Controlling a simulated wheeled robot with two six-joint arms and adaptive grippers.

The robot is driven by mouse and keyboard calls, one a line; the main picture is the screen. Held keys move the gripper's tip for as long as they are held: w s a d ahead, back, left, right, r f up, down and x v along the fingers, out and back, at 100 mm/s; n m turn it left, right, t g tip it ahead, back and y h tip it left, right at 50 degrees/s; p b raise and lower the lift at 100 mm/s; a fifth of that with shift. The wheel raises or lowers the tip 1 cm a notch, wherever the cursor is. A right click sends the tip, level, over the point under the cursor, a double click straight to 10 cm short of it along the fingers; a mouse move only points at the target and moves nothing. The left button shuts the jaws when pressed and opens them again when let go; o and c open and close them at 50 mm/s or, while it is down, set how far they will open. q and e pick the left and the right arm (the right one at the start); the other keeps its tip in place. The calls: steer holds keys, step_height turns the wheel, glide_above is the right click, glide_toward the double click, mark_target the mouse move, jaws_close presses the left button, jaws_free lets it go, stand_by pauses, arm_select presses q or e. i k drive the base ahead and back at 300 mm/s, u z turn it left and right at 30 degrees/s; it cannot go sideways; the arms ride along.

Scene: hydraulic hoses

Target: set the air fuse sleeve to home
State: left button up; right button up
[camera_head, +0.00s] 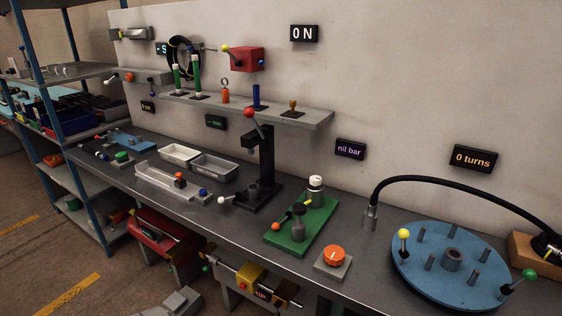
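No part carries a label that names it the air fuse sleeve, so I cannot tell for certain which it is. A light rail fixture (165,185) with an orange block and a blue end piece lies further left on the bench. Neither of my grippers shows in the head view.
The dark bench (232,219) also holds two trays (214,166), a black press stand (264,160) with a red-ball lever, an orange knob (334,256) and a blue round plate (420,270) with pegs. A shelf (318,119) juts from the wall. A black hose (450,182) arches at right.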

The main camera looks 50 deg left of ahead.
mark_target(213, 259)
steer(key=u, duration=1.4)
steer(key=k, duration=0.25)
steer(key=u, duration=0.3)
steer(key=i, duration=0.85)
steer(key=z, duration=0.5)
